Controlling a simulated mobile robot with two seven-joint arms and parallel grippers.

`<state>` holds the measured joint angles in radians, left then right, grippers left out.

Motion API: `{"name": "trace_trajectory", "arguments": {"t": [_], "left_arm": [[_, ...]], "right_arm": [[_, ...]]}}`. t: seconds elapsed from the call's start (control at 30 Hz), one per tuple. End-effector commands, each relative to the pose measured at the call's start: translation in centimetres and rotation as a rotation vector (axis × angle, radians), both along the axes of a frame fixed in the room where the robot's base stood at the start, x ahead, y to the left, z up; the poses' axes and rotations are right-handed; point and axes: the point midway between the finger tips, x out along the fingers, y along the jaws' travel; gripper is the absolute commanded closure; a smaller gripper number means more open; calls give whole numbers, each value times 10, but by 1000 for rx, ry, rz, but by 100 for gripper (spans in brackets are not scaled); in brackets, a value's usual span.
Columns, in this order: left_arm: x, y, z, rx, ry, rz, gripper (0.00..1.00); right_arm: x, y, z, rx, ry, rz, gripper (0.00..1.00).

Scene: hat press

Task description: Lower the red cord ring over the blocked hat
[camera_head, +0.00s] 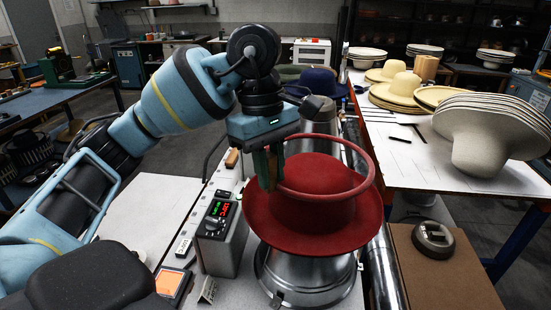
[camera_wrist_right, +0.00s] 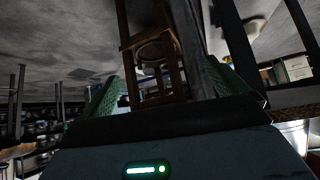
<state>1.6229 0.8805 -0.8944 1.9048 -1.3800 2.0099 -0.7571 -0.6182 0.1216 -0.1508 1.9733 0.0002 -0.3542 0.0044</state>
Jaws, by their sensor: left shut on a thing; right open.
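The red felt hat (camera_head: 290,228) sits brim-down on a metal block stand (camera_head: 306,285) in the head view. The red cord ring (camera_head: 333,198) surrounds the top of its crown in the picture, above the brim. I cannot tell whether the ring touches the crown. My left gripper (camera_head: 268,176) reaches down at the ring's left side and is shut on it. My right gripper (camera_wrist_right: 170,85) shows only in the right wrist view, open and empty, with green-padded fingers apart. The hat and ring are not recognisable there.
A control box with a lit display (camera_head: 219,212) stands left of the hat. A white table (camera_head: 410,150) with stacked pale hat bodies (camera_head: 490,135) is at the right. Dark hats (camera_head: 318,82) lie behind.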

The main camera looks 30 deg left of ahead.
Motion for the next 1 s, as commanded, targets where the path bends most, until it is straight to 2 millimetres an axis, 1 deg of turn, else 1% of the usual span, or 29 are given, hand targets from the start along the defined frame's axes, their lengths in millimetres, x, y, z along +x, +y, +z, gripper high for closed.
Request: {"name": "trace_trajectory", "arguments": {"t": [0.03,0.5,1.0], "left_arm": [[1,0,-9,0,5,0,100],[0,0,-48,-1,5,0,100],[0,0,-87,1,2,1,100]], "right_arm": [[-4,1,-5,3,12,-3,2],[-25,5,-36,12,75,-9,2],[-32,6,-58,11,103,-5,2]]}}
